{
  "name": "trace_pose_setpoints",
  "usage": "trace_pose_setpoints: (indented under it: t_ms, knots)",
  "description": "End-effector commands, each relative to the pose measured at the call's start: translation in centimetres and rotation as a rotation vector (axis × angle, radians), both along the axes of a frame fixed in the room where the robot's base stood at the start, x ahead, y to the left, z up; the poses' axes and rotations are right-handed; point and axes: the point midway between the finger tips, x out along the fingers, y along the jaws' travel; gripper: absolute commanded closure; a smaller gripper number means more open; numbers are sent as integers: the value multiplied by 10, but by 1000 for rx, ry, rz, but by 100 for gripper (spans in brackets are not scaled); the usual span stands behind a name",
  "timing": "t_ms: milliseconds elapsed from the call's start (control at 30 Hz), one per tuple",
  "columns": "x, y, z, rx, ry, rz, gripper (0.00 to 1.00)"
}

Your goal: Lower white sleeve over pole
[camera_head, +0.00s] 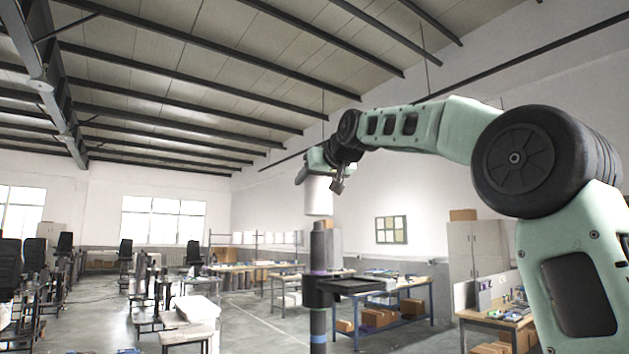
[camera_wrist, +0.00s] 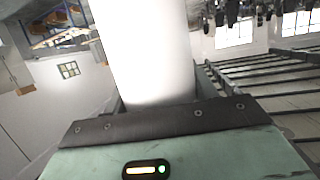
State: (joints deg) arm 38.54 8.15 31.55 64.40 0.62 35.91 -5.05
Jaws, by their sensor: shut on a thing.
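The white sleeve (camera_head: 318,196) hangs roughly upright in the middle of the head view. My gripper (camera_head: 336,182) is shut on it from its upper right side. In the wrist view the white sleeve (camera_wrist: 148,50) fills the space between the fingers, and its far end runs out of the frame. The dark grey pole (camera_head: 321,246) stands upright just below the sleeve and appears nearly in line with it. A small gap seems to show between the sleeve's lower edge and the pole top. The depth offset between them is hard to tell. The pole does not show in the wrist view.
A black shelf (camera_head: 350,285) juts right from the column below the pole, with purple and blue bands on the column. Workbenches (camera_head: 400,318) with brown boxes stand behind. A grey cabinet (camera_head: 478,245) stands at right. The air around the sleeve looks clear.

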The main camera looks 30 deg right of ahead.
Motion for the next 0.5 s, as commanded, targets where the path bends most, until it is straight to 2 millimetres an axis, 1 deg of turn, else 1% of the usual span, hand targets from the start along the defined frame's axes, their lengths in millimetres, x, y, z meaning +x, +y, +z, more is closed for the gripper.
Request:
trace_pose_setpoints:
  t_ms: [333, 500]
  knots:
    - [0, 0, 0, 0, -1, 0, 71]
    - [0, 0, -4, 0, -1, 0, 71]
